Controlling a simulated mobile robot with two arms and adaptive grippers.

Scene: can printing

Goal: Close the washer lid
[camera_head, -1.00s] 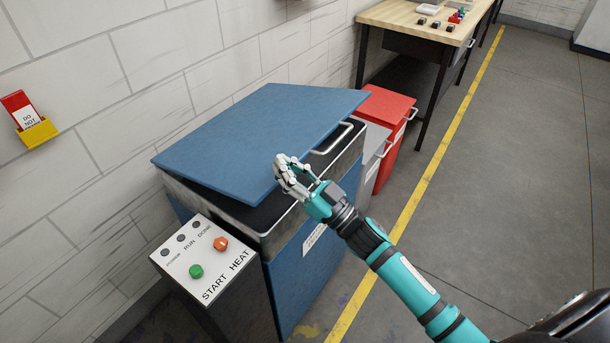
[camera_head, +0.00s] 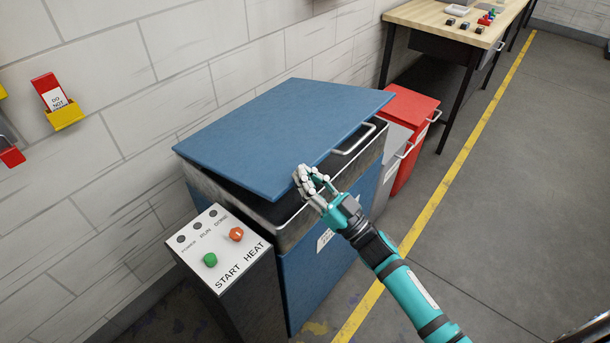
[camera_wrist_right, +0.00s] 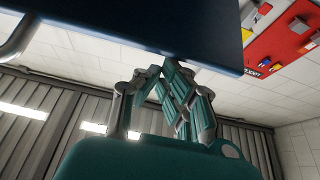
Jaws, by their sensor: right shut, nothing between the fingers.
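The blue washer lid (camera_head: 285,130) is tilted partly open over the washer (camera_head: 325,265), with a dark gap along its front and left sides. A metal handle (camera_head: 355,142) shows near the front right corner. My right gripper (camera_head: 308,178) is shut and empty at the lid's front edge, near its lower corner. In the right wrist view the lid (camera_wrist_right: 140,25) spans the top, and the fingers (camera_wrist_right: 175,70) are just below its edge; I cannot tell whether they touch it. My left gripper is not in view.
A control box (camera_head: 225,250) with a green button and an orange knob stands in front of the washer. Grey and red bins (camera_head: 405,120) stand beyond it. A wooden table (camera_head: 440,22) is at the back.

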